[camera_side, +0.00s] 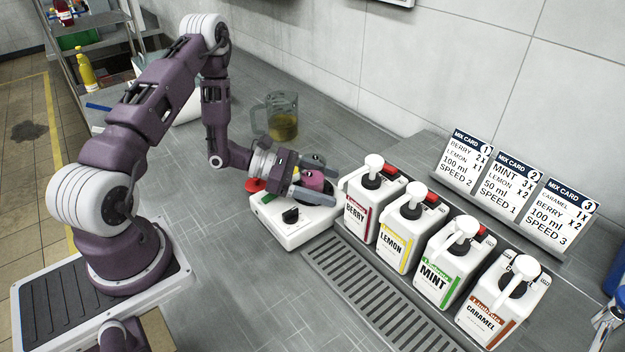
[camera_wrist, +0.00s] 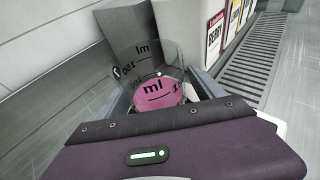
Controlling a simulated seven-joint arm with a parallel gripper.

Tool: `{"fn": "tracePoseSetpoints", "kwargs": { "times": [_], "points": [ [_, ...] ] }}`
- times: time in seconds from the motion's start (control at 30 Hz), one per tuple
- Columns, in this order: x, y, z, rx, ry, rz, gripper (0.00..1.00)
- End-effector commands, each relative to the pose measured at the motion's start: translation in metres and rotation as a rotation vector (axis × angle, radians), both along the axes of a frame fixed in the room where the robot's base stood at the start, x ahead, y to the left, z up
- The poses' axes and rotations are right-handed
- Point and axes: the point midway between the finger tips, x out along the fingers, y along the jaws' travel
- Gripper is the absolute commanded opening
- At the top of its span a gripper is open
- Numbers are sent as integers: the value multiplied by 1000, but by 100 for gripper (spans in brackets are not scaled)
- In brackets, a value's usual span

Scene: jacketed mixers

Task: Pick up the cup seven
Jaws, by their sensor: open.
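A clear cup with pink liquid (camera_side: 312,179) is at the white mixer base (camera_side: 290,234), which has a red knob and a black dial. In the wrist view the cup (camera_wrist: 155,92) shows dark letters including "ml" across its wall; I cannot read a seven on it. My gripper (camera_side: 322,184) is open, with its grey fingers on either side of the cup. I cannot tell whether the fingers touch it. Much of the cup is hidden behind the gripper in the side view.
A clear jug with amber liquid (camera_side: 281,122) stands behind my arm. White pump bottles for berry (camera_side: 361,215), lemon (camera_side: 397,240), mint (camera_side: 437,275) and caramel (camera_side: 487,311) stand right of the mixer. Mix cards (camera_side: 515,185) stand behind them; a drain grate (camera_side: 375,295) lies in front.

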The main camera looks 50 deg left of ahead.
Motion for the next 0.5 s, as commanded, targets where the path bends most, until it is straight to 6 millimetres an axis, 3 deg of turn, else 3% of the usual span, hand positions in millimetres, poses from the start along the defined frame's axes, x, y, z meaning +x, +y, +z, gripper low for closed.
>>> {"fn": "tracePoseSetpoints", "kwargs": {
  "times": [0.03, 0.33, 0.5],
  "points": [
    [0, 0, 0, 0, 0, 0, 75],
    [0, 1, 0, 0, 0, 0, 16],
    [0, 0, 0, 0, 0, 0, 13]
  ]
}}
